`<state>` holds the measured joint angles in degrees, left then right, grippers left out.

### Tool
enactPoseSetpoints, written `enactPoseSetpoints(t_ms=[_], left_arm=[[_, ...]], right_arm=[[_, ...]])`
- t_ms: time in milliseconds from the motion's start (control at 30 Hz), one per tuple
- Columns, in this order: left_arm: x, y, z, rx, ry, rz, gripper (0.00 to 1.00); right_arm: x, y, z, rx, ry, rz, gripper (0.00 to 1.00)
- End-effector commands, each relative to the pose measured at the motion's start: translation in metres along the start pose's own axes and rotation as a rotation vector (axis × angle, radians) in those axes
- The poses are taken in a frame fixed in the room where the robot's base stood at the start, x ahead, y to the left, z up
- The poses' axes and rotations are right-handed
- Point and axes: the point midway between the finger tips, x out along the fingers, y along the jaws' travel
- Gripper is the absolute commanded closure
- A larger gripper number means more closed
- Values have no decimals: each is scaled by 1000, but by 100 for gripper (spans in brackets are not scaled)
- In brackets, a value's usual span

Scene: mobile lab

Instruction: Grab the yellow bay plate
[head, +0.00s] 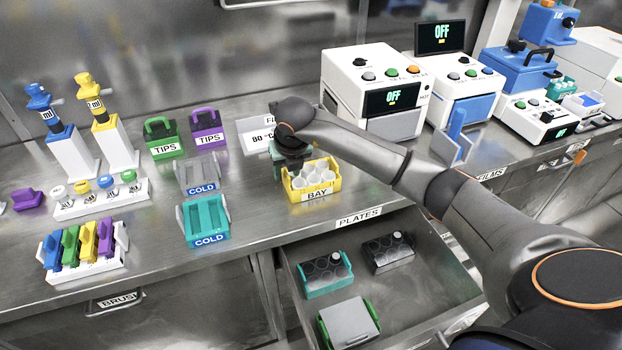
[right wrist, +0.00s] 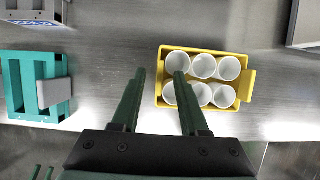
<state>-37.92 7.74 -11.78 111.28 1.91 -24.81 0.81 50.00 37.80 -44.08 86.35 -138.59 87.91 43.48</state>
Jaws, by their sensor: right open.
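The yellow bay plate (head: 335,187) stands on the bench, a yellow tray with a BAY label on its front and several white cups in it. In the right wrist view, the yellow bay plate (right wrist: 249,87) lies right of centre. My right gripper (head: 279,165) is at the plate's back left in the head view, partly hidden by its own arm. In the right wrist view, my right gripper (right wrist: 160,74) is open and empty. One finger shows left of the tray and the other overlaps its left cups; I cannot tell whether they touch. My left gripper is not in view.
A teal COLD rack (head: 183,221) and a grey COLD rack (head: 193,177) stand left of the plate. The PLATES drawer (head: 372,275) is open below, with racks inside. A white machine (head: 350,68) stands behind right. The bench just left of the plate is clear.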

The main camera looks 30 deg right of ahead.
Motion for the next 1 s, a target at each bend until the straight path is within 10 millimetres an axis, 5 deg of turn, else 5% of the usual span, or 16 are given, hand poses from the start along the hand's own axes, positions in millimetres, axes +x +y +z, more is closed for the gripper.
enactPoseSetpoints(t_ms=[400, 1000], left_arm=[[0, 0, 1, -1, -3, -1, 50], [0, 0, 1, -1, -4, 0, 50]], right_arm=[[-1, 0, 0, 0, 0, 0, 100], [-1, 0, 0, 0, 0, 0, 100]])
